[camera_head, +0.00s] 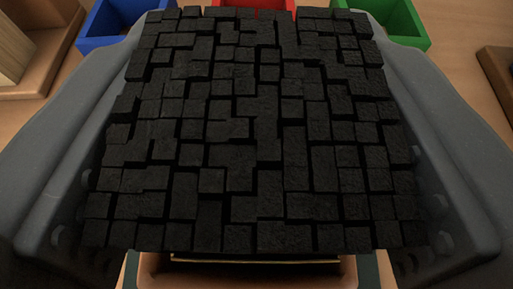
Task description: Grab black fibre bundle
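The black fibre bundle (250,130) fills the middle of the view, seen end-on as many small dark blocks of uneven height. My gripper (258,60) has one grey finger along the left side of the bundle and one along the right. Both fingers appear to press against its sides, so the gripper looks shut on it. The bundle's lower part and the fingers' contact faces are mostly hidden.
A blue bin (105,24) is at the top left, a red bin (258,4) at the top middle, mostly hidden, and a green bin (402,24) at the top right. A brown container (160,272) shows below the bundle. Wooden pieces (25,50) stand at the far left.

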